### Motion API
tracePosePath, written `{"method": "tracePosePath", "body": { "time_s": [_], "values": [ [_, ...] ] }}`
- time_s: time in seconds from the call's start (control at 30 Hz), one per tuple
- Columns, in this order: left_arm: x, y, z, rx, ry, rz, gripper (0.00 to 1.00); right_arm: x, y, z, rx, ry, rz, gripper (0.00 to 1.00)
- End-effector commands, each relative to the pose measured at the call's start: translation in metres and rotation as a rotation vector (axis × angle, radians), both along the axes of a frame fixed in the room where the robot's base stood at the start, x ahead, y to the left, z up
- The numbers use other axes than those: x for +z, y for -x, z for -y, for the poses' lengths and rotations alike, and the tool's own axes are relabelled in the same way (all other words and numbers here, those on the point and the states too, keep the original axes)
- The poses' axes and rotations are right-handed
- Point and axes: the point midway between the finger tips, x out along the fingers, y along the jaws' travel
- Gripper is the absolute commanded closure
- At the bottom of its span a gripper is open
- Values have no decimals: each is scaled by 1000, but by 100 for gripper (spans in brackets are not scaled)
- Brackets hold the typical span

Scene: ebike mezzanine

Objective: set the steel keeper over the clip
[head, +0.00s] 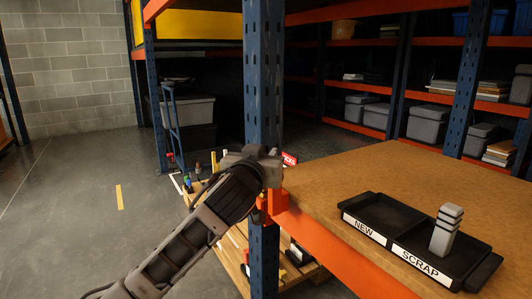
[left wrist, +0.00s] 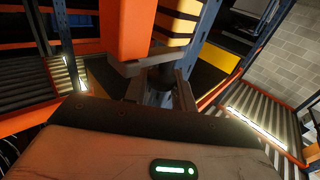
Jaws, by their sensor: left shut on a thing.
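My left gripper (head: 262,160) is at the blue upright post (head: 264,90), just above the orange bracket (head: 272,204) at the beam's end. In the left wrist view its fingers (left wrist: 160,90) are shut on a small dark grey piece (left wrist: 157,82), which looks like the steel keeper. An orange rack part (left wrist: 125,28) is right beyond the fingers. The clip cannot be picked out clearly; the gripper may hide it. Whether the keeper touches the bracket cannot be told. My right gripper is not in view.
A black tray marked NEW (head: 378,213) and SCRAP stands on the brown deck (head: 350,170). A grey block-like piece (head: 445,231) stands upright in the SCRAP side. A low wooden pallet (head: 235,262) with small items lies behind the post. The floor at left is clear.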

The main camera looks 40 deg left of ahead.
Motion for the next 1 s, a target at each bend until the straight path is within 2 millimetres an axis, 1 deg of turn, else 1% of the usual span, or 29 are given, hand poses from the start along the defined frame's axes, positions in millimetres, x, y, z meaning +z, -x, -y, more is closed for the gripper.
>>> {"method": "tracePosePath", "body": {
  "time_s": [0.53, 0.57, 0.6, 0.63, 0.87, 1.0],
  "values": [
    [1, 1, -1, 29, -3, 2, 97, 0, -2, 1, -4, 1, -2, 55],
    [1, 1, -1, 29, -3, 2, 66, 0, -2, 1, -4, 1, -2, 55],
    [1, 1, -1, 28, -3, 2, 54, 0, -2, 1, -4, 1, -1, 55],
    [1, 1, -1, 28, -3, 2, 53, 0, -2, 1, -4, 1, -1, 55],
    [0, 1, -1, 26, -3, 1, 53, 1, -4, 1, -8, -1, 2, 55],
    [1, 7, 2, 24, -2, 1, 53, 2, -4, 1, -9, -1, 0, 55]
  ]
}}
